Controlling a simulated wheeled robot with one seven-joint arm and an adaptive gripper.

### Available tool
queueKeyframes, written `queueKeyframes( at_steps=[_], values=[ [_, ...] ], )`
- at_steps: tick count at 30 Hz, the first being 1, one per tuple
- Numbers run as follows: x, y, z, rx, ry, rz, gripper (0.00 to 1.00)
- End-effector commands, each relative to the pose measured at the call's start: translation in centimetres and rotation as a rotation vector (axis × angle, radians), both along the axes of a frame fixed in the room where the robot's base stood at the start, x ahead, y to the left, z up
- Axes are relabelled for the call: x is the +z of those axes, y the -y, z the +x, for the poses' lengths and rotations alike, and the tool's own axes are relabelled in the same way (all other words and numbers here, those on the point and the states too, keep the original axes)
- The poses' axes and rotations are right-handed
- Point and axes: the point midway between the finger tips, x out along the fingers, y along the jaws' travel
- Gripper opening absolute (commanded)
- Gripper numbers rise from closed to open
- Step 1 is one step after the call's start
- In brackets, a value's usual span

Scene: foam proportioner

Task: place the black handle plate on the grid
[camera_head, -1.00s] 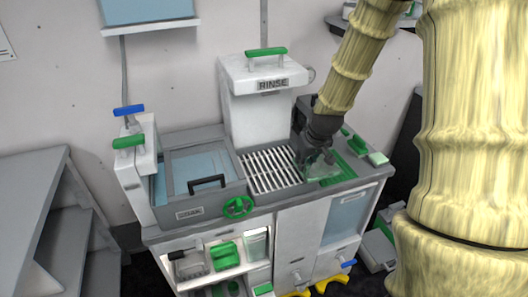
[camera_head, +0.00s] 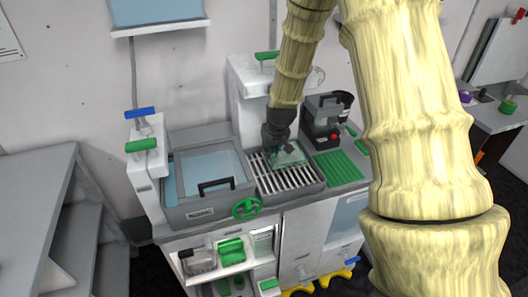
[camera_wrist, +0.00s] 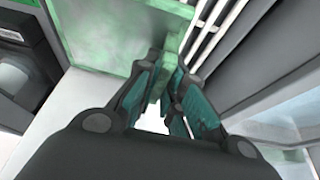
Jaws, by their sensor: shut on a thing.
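My gripper (camera_head: 279,147) is shut on a pale green, see-through plate (camera_head: 291,157). The plate appears over the right-hand part of the slatted grid (camera_head: 272,182); I cannot tell whether it touches the slats. In the wrist view the fingers (camera_wrist: 164,85) close on a green part of the plate (camera_wrist: 105,28), which spreads to the upper left, with slats (camera_wrist: 212,30) beside it. No black handle shows on this plate. A black handle (camera_head: 215,184) stands on the front of the soak basin (camera_head: 200,207), left of the grid.
A green ribbed mat (camera_head: 341,167) lies right of the grid. A dark machine (camera_head: 325,118) stands behind it. The white rinse tank (camera_head: 243,105) rises behind the grid, partly hidden by my arm. A green wheel (camera_head: 246,208) sits at the front edge.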

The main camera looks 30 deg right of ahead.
Motion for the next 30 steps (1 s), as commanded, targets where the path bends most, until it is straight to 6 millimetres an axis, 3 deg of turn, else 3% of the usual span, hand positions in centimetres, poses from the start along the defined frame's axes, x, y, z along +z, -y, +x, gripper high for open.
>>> queueKeyframes(
  at_steps=[7, 13, 23, 30],
  values=[
    [-0.2, -1.3, 2.2, 0.002, 0.000, -0.001, 0.00],
    [-0.7, -1.4, 2.3, 0.002, 0.000, 0.000, 0.00],
    [-3.5, -1.4, 2.2, 0.002, -0.001, -0.001, 0.00],
    [-3.7, -1.4, 2.3, 0.002, 0.001, -0.001, 0.00]
  ],
)
